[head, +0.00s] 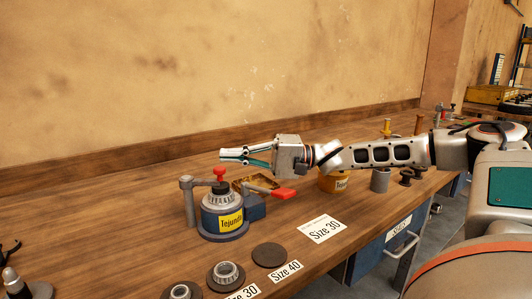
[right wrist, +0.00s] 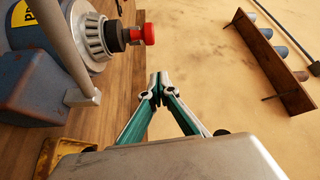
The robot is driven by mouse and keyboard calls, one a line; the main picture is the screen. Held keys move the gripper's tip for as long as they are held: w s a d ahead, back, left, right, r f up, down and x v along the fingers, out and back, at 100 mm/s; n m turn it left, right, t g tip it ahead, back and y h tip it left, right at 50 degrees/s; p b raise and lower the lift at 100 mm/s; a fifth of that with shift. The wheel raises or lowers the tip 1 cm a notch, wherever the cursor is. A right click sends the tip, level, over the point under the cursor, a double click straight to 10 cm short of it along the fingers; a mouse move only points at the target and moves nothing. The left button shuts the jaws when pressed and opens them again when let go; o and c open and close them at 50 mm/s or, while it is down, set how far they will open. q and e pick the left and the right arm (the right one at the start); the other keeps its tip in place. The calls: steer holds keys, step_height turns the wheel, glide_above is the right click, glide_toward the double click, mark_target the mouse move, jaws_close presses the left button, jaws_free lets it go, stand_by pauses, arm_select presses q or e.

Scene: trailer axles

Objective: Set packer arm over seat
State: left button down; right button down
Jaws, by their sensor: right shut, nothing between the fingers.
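The packer (head: 224,222) is a blue pot with a yellow label on the bench. A ribbed grey bearing (head: 221,197) sits on its top, with a red knob (head: 219,174) above it. A grey post (head: 189,204) stands at its left, and the packer arm (head: 203,182) reaches from it toward the knob. A red-ended lever (head: 284,194) sticks out at the right. My right gripper (head: 221,156) is shut and empty, just above and behind the knob. In the right wrist view its fingertips (right wrist: 157,86) meet, apart from the red knob (right wrist: 141,34). My left gripper is not in view.
A wall shelf (right wrist: 272,60) shows in the right wrist view.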

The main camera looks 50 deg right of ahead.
arm_select(q)
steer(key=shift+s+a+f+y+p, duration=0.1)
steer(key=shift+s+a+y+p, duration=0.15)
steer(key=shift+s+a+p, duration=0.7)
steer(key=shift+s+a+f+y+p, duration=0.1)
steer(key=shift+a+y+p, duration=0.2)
steer(key=shift+p, duration=1.35)
arm_select(e)
steer(key=s+d, duration=0.4)
steer(key=s, duration=0.5)
steer(key=shift+d+f, duration=0.15)
steer(key=shift+d, duration=0.2)
